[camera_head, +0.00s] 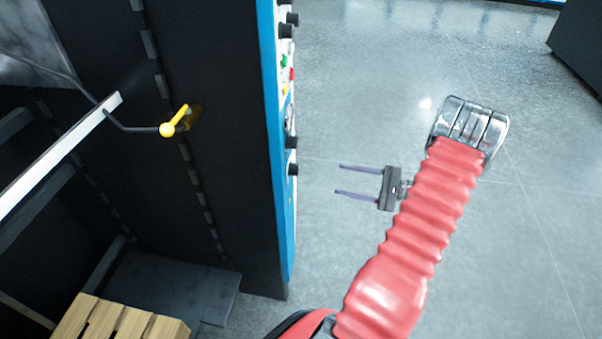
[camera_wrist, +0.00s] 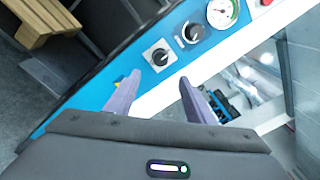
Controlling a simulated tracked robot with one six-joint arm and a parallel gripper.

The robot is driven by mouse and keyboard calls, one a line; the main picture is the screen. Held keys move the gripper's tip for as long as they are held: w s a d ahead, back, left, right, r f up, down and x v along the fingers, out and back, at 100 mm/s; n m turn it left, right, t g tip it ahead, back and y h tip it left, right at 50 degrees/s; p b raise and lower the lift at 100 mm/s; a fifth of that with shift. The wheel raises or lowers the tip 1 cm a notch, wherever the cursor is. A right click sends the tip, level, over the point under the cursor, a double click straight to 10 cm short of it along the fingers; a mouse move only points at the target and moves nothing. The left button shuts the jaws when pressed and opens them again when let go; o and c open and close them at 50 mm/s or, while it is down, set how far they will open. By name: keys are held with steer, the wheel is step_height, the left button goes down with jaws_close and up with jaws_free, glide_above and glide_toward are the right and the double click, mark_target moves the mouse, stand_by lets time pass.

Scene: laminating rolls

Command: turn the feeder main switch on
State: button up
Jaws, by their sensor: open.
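A blue and white control panel (camera_head: 284,220) runs down the edge of a dark cabinet. In the wrist view it carries a black rotary knob on a white square plate (camera_wrist: 157,55) and a second dark knob (camera_wrist: 192,32). I cannot tell which control is the feeder main switch. My gripper (camera_head: 339,179) is open and empty, to the right of the panel, its fingers pointing at it with a gap. In the wrist view the fingertips (camera_wrist: 160,79) are spread just below the square-plated knob. A small yellow spot shows by the left fingertip.
A round gauge (camera_wrist: 221,12) and a red button (camera_wrist: 265,2) are farther along the panel. A yellow-knobbed lever (camera_head: 167,129) sticks out by the cabinet. A wooden pallet (camera_head: 115,322) lies lower left.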

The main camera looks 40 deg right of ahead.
mark_target(294, 169)
steer(key=x, duration=1.3)
steer(key=shift+w, duration=0.3)
steer(key=shift+a, duration=0.15)
steer(key=c, duration=1.1)
steer(key=shift+o, duration=0.4)
steer(key=shift+a, duration=0.25)
steer(key=shift+d, duration=0.1)
steer(key=shift+c, duration=0.2)
